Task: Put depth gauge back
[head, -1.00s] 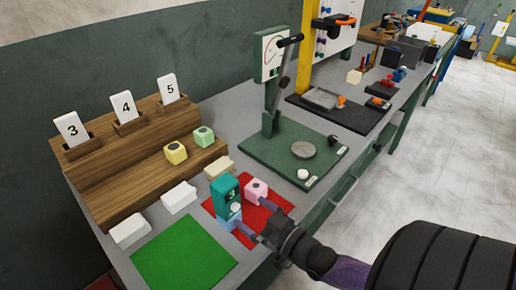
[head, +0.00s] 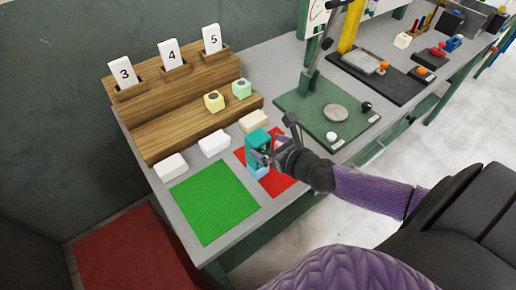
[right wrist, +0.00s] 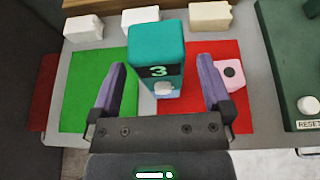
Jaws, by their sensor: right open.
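The depth gauge is a teal upright body (head: 257,139) with a lit "3" on its face. It stands on a light blue block (head: 257,173) over the red mat. In the right wrist view the gauge (right wrist: 156,45) is in the middle, and its base hides most of the block. My right gripper (right wrist: 160,75) is open, with one purple finger on each side in front of the gauge; I cannot tell whether either finger touches it. In the head view the gripper (head: 267,157) partly covers the gauge's lower part. My left gripper is not in view.
A pink block (right wrist: 229,73) sits on the red mat (right wrist: 195,120), close to the right finger. A green mat (head: 213,203) lies to the left, bare. Several pale blocks line up behind. A wooden stepped rack (head: 190,120) and a green press base (head: 310,112) stand further back.

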